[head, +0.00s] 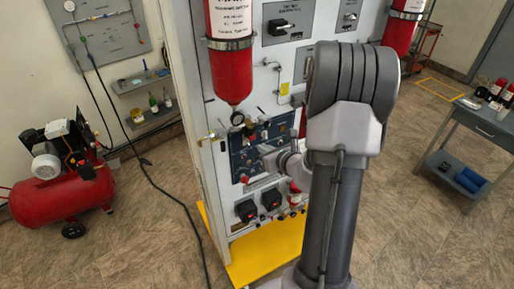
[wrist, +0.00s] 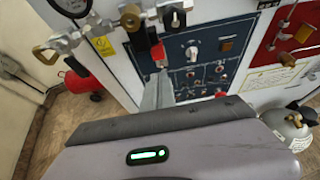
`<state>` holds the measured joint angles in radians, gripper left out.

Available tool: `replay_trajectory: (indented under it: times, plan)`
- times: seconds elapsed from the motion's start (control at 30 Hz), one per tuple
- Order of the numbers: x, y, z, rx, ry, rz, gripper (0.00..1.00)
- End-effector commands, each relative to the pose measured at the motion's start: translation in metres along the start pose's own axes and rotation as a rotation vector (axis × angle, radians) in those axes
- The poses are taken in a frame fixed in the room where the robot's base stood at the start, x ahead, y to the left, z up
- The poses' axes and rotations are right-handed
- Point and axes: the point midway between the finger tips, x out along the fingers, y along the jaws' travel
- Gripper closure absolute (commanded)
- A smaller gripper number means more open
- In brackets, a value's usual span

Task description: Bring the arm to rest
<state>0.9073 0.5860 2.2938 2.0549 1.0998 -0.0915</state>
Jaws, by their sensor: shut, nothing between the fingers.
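My gripper (wrist: 160,78) shows in the wrist view as grey fingers held together, with nothing between them. They point at the blue control panel (wrist: 205,62) of the white trainer cabinet. The fingertips appear close to a red-tipped black part on the panel's left side; I cannot tell whether they touch. In the head view my arm stands in front of the cabinet (head: 201,165), bent over at the top, and hides part of its front. My fingers cannot be made out there.
Red cylinders (head: 229,75) hang on the cabinet front. Brass valves and pipes (wrist: 85,38) jut out near my gripper. A yellow base plate (head: 262,254) lies below. A red compressor (head: 62,192) stands left, a grey cart (head: 478,130) right. Open floor lies between.

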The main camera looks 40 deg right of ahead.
Motion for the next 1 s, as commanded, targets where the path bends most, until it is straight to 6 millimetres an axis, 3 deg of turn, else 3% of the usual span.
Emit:
replay_trajectory:
  times: [0.1, 0.2, 0.4, 0.47, 0.57, 0.67, 0.7, 0.77, 0.8, 0.9, 1.0]
  plan:
    - [-0.029, -0.001, 0.007, 0.0, 0.001, -0.003, 1.0]
    - [-0.044, 0.0, 0.01, 0.0, 0.001, -0.001, 1.0]
    - [-0.051, 0.002, 0.01, -0.002, 0.003, 0.004, 1.0]
    - [-0.048, 0.012, 0.013, -0.031, -0.002, 0.031, 1.0]
    - [-0.043, 0.071, 0.022, -0.208, -0.025, 0.187, 1.0]
    - [-0.058, 0.174, 0.02, -0.546, -0.065, 0.454, 1.0]
    - [-0.072, 0.214, 0.011, -0.707, -0.081, 0.565, 1.0]
    - [-0.1, 0.269, -0.013, -0.977, -0.109, 0.727, 1.0]
    - [-0.123, 0.298, -0.036, -1.177, -0.13, 0.828, 1.0]
    - [-0.178, 0.334, -0.108, -1.758, -0.194, 1.014, 1.0]
    - [-0.208, 0.325, -0.151, -2.259, -0.243, 1.041, 1.0]
